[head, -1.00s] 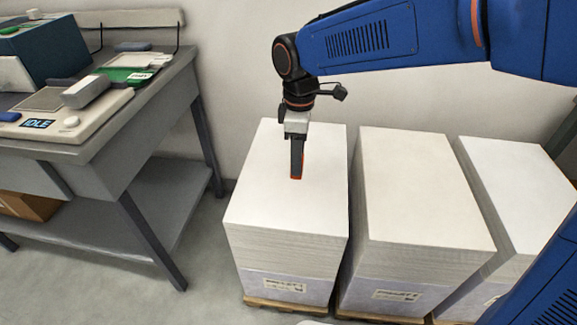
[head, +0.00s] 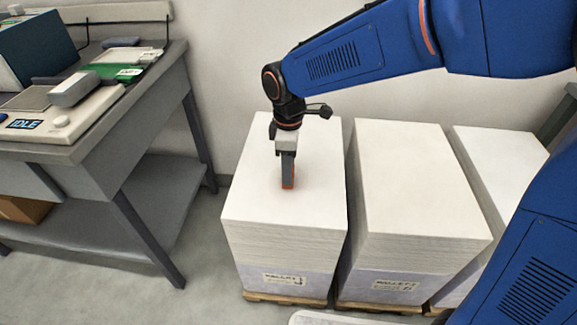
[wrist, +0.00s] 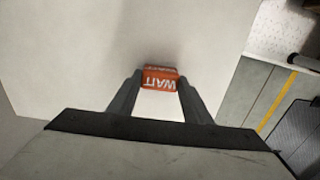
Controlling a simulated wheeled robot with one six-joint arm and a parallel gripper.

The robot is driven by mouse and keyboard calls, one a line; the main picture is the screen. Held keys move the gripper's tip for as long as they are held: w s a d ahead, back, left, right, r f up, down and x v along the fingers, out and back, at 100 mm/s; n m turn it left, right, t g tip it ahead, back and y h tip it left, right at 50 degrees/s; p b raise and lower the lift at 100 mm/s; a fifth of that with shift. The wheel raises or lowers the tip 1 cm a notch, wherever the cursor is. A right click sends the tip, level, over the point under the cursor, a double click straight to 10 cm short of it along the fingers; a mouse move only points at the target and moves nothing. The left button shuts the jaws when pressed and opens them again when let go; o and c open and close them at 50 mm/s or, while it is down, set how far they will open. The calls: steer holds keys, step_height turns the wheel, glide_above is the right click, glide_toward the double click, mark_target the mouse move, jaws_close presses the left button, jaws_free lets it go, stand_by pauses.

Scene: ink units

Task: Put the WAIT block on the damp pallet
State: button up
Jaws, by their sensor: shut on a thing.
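The WAIT block is a small orange-red block with white lettering; it shows between my fingertips in the wrist view (wrist: 160,79). In the head view only a bit of the block (head: 288,184) shows at the finger ends. My gripper (head: 288,180) is shut on it, pointing down over the left paper stack (head: 255,210). I cannot tell whether the block touches the paper. The left stack stands on a wooden pallet (head: 285,299) with a label on its lower wrap, too blurred to read surely. Which pallet is damp does not show clearly.
A second paper stack (head: 415,190) stands close to the right, and a third (head: 500,165) beyond it. A grey workbench (head: 150,85) with a scale marked IDLE (head: 60,125) stands at the left. The left stack's top is otherwise clear.

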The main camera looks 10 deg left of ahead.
steer(key=o, duration=1.1)
steer(key=shift+c, duration=0.2)
step_height(320, 180, up, 12)
steer(key=shift+r, duration=0.1)
